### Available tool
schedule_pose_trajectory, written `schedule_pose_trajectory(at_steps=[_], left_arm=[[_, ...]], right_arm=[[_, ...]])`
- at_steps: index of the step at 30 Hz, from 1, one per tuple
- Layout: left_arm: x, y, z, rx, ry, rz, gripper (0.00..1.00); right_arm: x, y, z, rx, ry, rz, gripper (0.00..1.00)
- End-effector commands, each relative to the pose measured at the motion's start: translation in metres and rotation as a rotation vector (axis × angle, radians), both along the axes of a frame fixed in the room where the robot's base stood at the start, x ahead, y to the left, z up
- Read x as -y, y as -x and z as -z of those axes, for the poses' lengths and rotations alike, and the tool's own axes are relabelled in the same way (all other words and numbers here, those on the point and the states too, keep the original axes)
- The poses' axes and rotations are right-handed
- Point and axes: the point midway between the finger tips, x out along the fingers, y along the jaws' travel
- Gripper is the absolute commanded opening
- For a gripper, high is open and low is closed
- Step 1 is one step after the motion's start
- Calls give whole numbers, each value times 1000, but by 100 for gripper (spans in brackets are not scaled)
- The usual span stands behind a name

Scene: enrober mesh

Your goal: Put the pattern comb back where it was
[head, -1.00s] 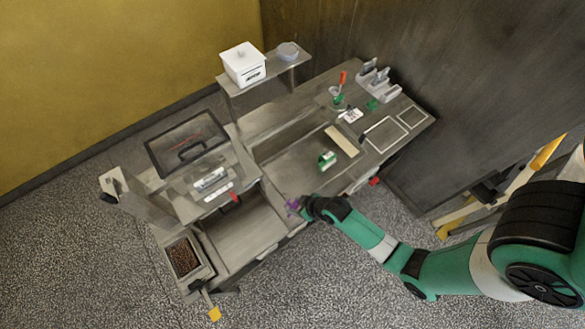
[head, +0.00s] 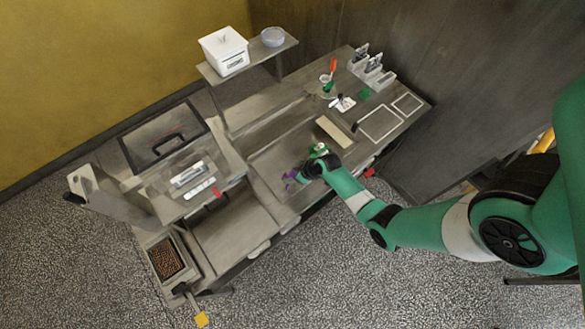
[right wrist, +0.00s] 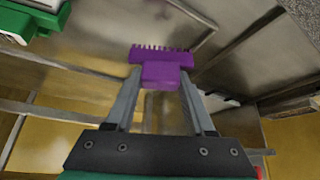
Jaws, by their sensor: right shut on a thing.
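The purple pattern comb (right wrist: 160,66) is held between the fingers of my right gripper (right wrist: 158,88) in the right wrist view, with its teeth pointing away from the gripper. In the head view the comb (head: 290,175) shows as a small purple patch at the tip of my right gripper (head: 300,174). The gripper is over the steel worktop, right of the machine's belt area, close to a green and white object (head: 319,150). Whether the comb touches the worktop is hard to tell. My left gripper is not in view.
A beige block (head: 335,132) lies behind the gripper. White-framed squares (head: 381,123) lie on the right of the worktop. A grey rack (head: 372,69) stands at the back right. The flat belt area (head: 225,232) is clear.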

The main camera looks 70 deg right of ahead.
Motion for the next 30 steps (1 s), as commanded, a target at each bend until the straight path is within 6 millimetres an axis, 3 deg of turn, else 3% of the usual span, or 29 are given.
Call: schedule_pose_trajectory(at_steps=[1, 8, 16, 28, 29, 30], left_arm=[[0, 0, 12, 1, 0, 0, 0], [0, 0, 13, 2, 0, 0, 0], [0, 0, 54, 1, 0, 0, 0], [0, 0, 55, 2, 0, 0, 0], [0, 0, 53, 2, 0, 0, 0], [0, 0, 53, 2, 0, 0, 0]], right_arm=[[6, -2, 11, 2, 2, 1, 5], [11, -3, 13, 1, 2, 0, 5], [18, -4, 54, 1, 1, -1, 5], [17, -4, 55, 1, 2, 0, 5], [17, -4, 54, 1, 1, -1, 60], [17, -4, 53, 0, 1, -1, 67]])
